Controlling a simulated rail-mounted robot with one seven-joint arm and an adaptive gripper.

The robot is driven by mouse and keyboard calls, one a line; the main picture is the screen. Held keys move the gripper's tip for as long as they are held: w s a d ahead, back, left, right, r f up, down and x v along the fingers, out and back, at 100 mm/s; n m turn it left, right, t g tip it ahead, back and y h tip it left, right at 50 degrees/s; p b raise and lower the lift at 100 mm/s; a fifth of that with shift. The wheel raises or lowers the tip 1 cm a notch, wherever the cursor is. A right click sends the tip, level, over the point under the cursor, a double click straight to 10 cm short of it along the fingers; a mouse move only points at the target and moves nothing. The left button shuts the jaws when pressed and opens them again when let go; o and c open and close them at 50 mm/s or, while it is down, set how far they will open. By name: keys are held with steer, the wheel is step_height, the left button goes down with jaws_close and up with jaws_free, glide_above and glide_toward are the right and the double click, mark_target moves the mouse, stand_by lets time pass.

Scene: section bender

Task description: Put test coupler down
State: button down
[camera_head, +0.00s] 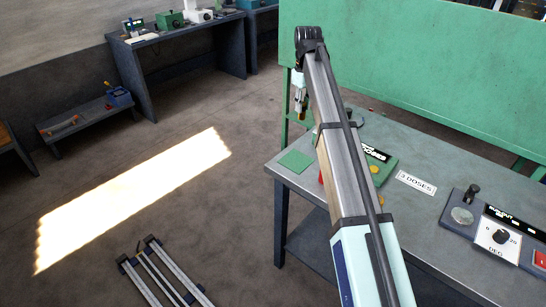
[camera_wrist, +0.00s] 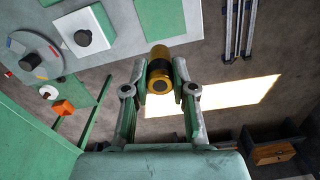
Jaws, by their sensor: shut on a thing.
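The test coupler (camera_wrist: 159,71), a brass-yellow cylinder with a dark band, is held between the fingertips of my gripper (camera_wrist: 160,88) in the wrist view. In the head view my gripper (camera_head: 300,101) hangs near the workbench's left end, with a small brassy part of the coupler (camera_head: 300,96) showing. The coupler appears to be in the air, apart from the bench. A flat green pad (camera_head: 295,161) lies on the bench's near-left corner. It also seems to show in the wrist view (camera_wrist: 162,19), beyond the coupler.
The grey workbench (camera_head: 283,177) carries a green block (camera_head: 383,172), a "3 DOSES" label (camera_head: 416,184) and a knob panel (camera_head: 497,240) at right. A green wall panel (camera_head: 420,70) stands behind it. Rails (camera_head: 163,272) lie on the floor. My arm hides part of the bench.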

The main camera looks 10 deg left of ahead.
steer(key=shift+w+a, duration=0.1)
steer(key=shift+a, duration=0.4)
steer(key=shift+a+f, duration=0.15)
steer(key=shift+f, duration=0.1)
steer(key=f+p, duration=0.1)
steer(key=f, duration=0.5)
steer(key=f+p, duration=0.2)
steer(key=f, duration=0.5)
steer(key=f+p, duration=0.2)
steer(key=f, duration=0.4)
steer(key=shift+d+f, duration=0.2)
steer(key=shift+d, duration=0.05)
steer(key=shift+f, duration=0.2)
steer(key=c, duration=0.9)
jaws_free()
steer(key=shift+c, duration=0.2)
steer(key=shift+r, duration=0.15)
step_height(320, 180, up, 12)
steer(key=b, duration=0.3)
steer(key=shift+b, duration=0.35)
